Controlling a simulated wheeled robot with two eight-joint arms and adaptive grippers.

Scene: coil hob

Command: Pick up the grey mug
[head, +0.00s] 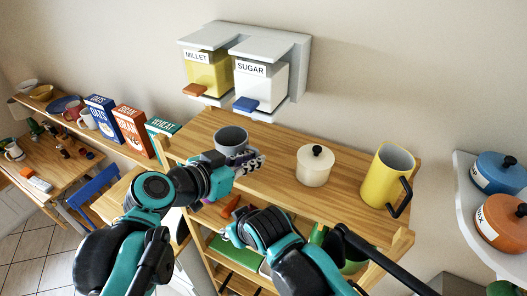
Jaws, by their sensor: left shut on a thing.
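The grey mug (231,137) stands upright near the back left of the wooden shelf unit's top. Its open rim and upper wall show; its lower front is hidden behind my left gripper (247,161). My left gripper comes in from the left, low over the top, and is shut on the mug. I cannot tell whether the mug touches the wood. My right arm shows at the bottom middle, but its gripper fingers do not show.
A cream lidded pot (314,168) and a yellow pitcher (386,178) stand to the right on the wooden top (275,180). The millet dispenser (207,75) and sugar dispenser (260,82) hang above the mug. Cereal boxes (130,130) stand at left.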

